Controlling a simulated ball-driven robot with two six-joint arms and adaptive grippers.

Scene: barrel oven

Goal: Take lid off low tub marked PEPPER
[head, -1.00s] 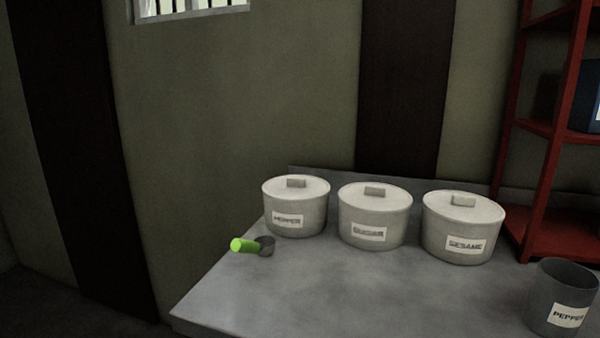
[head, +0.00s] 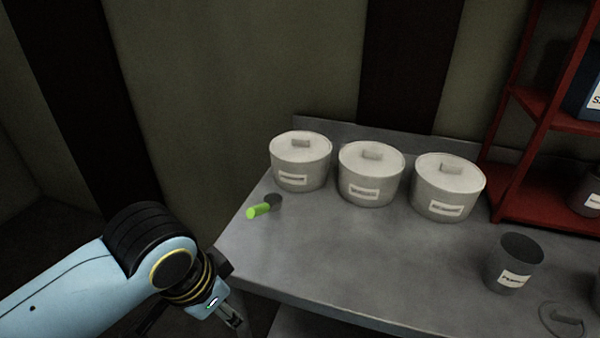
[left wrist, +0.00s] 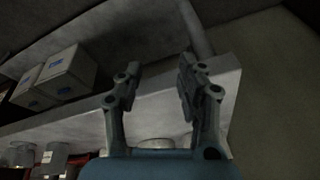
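The low tub marked PEPPER (head: 299,176) is the leftmost of three pale round tubs at the back of the counter. Its lid (head: 315,151), with a small block handle, sits on top. The label is blurred now but was legible earlier. My left gripper (head: 236,322) is low in the head view, at the counter's front left edge, well short of the tub. In the left wrist view its two fingers (left wrist: 160,88) are apart with nothing between them. My right gripper is not in view.
Two similar lidded tubs (head: 370,187) (head: 446,200) stand to the right. A green-handled scoop (head: 259,211) lies in front of the PEPPER tub. A dark labelled cup (head: 514,264) and a round dark lid (head: 562,319) are at right. The middle counter (head: 375,255) is clear.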

